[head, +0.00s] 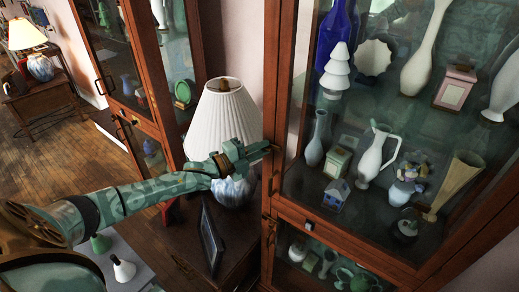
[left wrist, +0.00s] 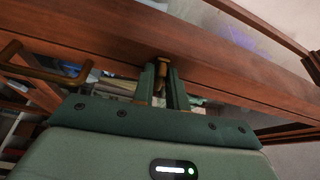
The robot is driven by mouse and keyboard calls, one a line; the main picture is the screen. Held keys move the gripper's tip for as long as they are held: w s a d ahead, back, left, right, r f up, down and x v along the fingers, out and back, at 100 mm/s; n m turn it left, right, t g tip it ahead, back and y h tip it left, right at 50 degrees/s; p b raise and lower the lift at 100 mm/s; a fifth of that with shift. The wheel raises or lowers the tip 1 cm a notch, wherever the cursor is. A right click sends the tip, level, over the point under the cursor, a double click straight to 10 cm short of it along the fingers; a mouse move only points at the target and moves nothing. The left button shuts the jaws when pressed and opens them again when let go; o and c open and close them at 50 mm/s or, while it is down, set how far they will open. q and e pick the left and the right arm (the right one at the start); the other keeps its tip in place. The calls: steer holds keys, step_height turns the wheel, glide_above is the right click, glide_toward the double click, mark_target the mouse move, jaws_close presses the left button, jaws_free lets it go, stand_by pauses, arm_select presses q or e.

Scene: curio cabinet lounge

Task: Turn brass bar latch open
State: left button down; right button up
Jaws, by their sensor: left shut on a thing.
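My left gripper (head: 262,149) reaches from the left to the wooden frame of the right-hand glass cabinet (head: 283,100). In the left wrist view its two fingers (left wrist: 162,92) are shut on the brass bar latch (left wrist: 160,69), a small brass piece against the reddish-brown door frame (left wrist: 215,65). In the head view the fingers mostly hide the latch, and its exact angle is hard to tell. A brass pull handle (head: 272,183) is on the frame below the gripper; it also shows at the left in the left wrist view (left wrist: 45,72). My right gripper is not in view.
A lamp with a white pleated shade (head: 222,115) stands close behind my left forearm, on a dark side table (head: 235,232) with a picture frame (head: 211,240). The cabinet holds several vases and ornaments behind glass. Another cabinet (head: 198,50) stands behind the lamp.

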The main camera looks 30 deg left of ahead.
arm_select(q)
steer(key=shift+d+n+t+y, duration=0.1)
steer(key=shift+n+t+y, duration=0.95)
steer(key=shift+n, duration=2.45)
steer(key=shift+n+t+y, duration=0.95)
steer(key=shift+n+y, duration=0.15)
steer(key=shift+n, duration=2.4)
steer(key=shift+d+n+t+y, duration=0.1)
steer(key=shift+n+t+y, duration=0.95)
steer(key=shift+n, duration=2.45)
steer(key=shift+a+r, duration=0.1)
steer(key=c, duration=1.5)
jaws_free()
steer(key=shift+f, duration=0.2)
